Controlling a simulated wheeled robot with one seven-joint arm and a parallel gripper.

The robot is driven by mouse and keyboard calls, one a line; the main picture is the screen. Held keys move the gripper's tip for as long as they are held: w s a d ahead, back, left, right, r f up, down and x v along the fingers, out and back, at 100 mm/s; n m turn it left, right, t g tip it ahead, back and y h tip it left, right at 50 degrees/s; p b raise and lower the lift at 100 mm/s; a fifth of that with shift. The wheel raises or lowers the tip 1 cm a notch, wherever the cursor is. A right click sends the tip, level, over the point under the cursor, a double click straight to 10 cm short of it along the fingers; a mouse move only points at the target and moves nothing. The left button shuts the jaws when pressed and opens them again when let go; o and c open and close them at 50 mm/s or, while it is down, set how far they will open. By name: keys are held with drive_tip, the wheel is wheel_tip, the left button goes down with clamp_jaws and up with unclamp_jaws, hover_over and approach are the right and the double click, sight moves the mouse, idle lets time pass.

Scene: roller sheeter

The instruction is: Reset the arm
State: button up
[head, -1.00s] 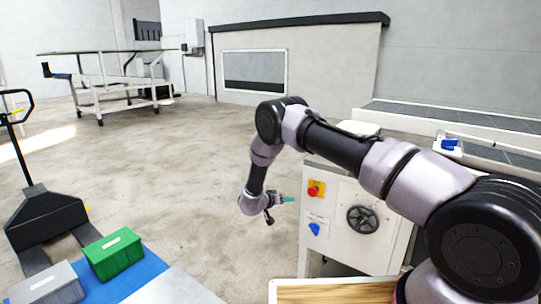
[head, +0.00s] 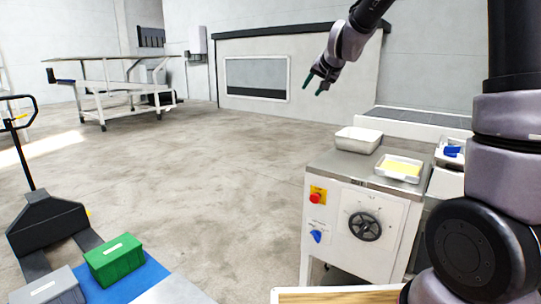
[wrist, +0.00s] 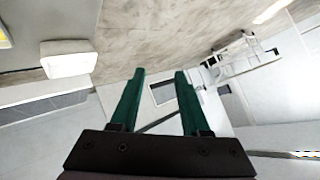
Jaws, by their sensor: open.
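My gripper (head: 316,83) is raised high in the head view, in front of the grey back wall and above the floor. Its two green fingers are apart and empty. In the wrist view the open fingers (wrist: 157,100) point out over the floor and the far wall, with nothing between them. My arm stands up along the right side of the head view. The gripper is clear of the machine (head: 362,215) with its handwheel, red button and blue knob.
A white tub (head: 358,140) and a white tray (head: 398,168) with a yellow slab sit on the machine's top. A green crate (head: 114,261) and a grey crate (head: 52,287) lie at lower left by a pallet truck (head: 46,222). A white table (head: 105,82) stands behind. The middle floor is clear.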

drive_tip(key=s+d+r+g, duration=0.1)
drive_tip(key=s+d+r, duration=0.15)
drive_tip(key=s, duration=0.65)
drive_tip(key=s+d+r+g, duration=0.1)
drive_tip(key=s+d+r, duration=0.15)
drive_tip(key=s, duration=0.65)
drive_tip(key=s+d+f, duration=0.2)
drive_tip(key=s+d, duration=0.1)
drive_tip(key=s, duration=0.5)
drive_tip(key=s+d+f+g, duration=0.1)
drive_tip(key=s+d+f, duration=0.1)
drive_tip(key=s, duration=0.7)
drive_tip(key=shift+d+m+h, duration=0.4)
drive_tip(key=shift+d, duration=0.1)
drive_tip(key=shift+w, duration=0.1)
